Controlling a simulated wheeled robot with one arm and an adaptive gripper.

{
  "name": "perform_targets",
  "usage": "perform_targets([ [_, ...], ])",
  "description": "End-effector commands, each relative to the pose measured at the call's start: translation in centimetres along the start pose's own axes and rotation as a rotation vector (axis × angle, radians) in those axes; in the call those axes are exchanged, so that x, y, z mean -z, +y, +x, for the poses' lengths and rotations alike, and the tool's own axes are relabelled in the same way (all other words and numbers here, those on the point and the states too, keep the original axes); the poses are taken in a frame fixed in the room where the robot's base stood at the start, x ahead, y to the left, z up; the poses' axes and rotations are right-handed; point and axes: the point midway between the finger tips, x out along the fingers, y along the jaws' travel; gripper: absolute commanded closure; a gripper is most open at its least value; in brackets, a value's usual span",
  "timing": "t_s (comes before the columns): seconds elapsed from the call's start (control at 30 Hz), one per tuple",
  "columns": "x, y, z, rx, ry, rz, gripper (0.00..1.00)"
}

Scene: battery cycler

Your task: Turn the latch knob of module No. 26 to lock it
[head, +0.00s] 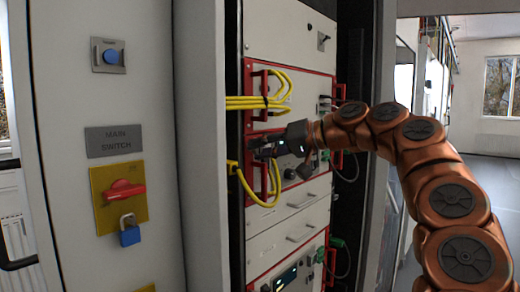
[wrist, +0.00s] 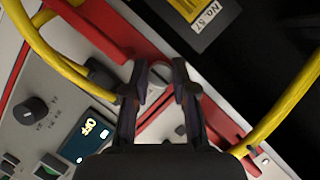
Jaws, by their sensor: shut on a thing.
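My gripper (head: 262,147) is at the left edge of a red-framed module in the rack in the head view. In the wrist view its two dark fingers (wrist: 160,88) stand on either side of a small grey latch knob (wrist: 158,74) and are closed on it. The module front has a dark display (wrist: 88,138) with lit text that looks like "Off", and a black dial (wrist: 30,111). No number 26 is readable in either view.
Yellow cables (head: 258,102) loop close around my gripper, also on both sides in the wrist view (wrist: 290,105). A grey cabinet panel with a red main switch (head: 124,191) and blue padlock (head: 130,236) stands left. Open floor (head: 480,195) shows at right.

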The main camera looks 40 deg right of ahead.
Motion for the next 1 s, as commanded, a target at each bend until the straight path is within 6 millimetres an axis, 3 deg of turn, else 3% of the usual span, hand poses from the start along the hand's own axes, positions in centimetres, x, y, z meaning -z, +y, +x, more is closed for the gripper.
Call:
perform_targets([
  [0.27,-0.05,0.0,0.06,0.0,-0.002,0.0,1.0],
  [0.3,-0.04,0.0,0.06,0.0,-0.002,0.0,0.7],
  [0.5,-0.01,0.0,0.02,0.0,0.0,0.0,0.49],
  [1.0,0.02,0.04,-0.33,-0.001,0.001,0.0,0.49],
])
